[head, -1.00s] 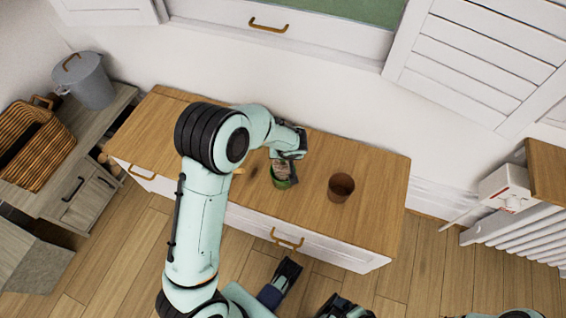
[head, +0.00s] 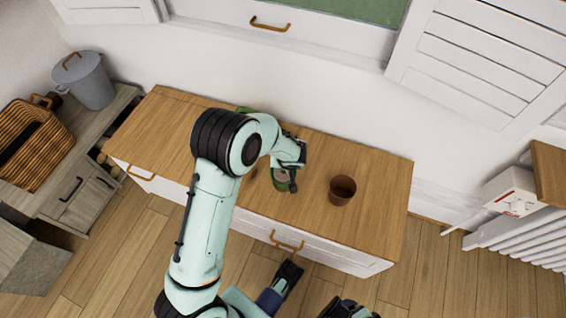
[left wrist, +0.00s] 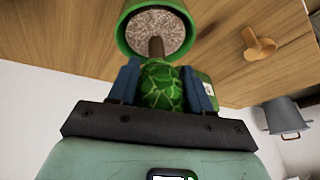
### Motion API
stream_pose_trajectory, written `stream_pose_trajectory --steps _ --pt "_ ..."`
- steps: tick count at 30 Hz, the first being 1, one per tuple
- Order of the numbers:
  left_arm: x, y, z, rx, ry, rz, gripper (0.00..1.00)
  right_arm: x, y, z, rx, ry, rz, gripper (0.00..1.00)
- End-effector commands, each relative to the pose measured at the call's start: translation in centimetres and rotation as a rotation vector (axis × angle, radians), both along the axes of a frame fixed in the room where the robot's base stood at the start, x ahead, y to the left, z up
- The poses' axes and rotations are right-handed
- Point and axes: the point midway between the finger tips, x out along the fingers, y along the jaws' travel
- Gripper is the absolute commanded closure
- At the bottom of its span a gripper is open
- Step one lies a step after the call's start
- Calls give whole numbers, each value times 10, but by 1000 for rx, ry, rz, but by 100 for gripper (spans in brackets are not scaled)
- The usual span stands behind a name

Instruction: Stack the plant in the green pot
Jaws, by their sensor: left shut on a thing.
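My left gripper (left wrist: 162,85) is shut on the green, net-patterned plant (left wrist: 162,88). In the left wrist view the plant's brown stem points at the speckled grey fill of a green pot (left wrist: 126,38). The stem end overlaps the fill; I cannot tell whether it touches or grows from it. In the head view this green pot (head: 275,184) stands on the wooden cabinet top, partly hidden by my left gripper (head: 289,178).
A brown pot (head: 342,189) stands on the cabinet top (head: 375,200), right of the green pot. Another green thing (left wrist: 208,90) is behind my left gripper. A small wooden piece (left wrist: 258,45) is nearby. A grey bucket (head: 84,80) and basket (head: 38,150) stand left.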

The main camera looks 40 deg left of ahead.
Motion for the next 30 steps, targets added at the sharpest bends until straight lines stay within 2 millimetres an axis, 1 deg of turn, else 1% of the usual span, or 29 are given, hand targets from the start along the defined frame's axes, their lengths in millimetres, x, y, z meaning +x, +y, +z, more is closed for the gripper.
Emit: stream_pose_trajectory --steps 14,15,16,17,26,30 --pt "0 0 -4 0 -2 0 100 11 -6 -9 -14 -29 -12 0" --pt "0 0 -4 0 0 0 42 11 -6 -8 -14 -30 -12 0" --pt "0 0 -4 0 0 0 32 11 -6 -8 -14 -30 -12 0" --pt "0 0 -4 0 0 0 26 11 -5 -8 -14 -29 -12 0" --pt "0 0 -4 0 0 0 26 10 -5 -7 -13 -27 -12 0" --pt "0 0 2 0 0 -1 26 2 -1 1 -2 -6 -3 0"
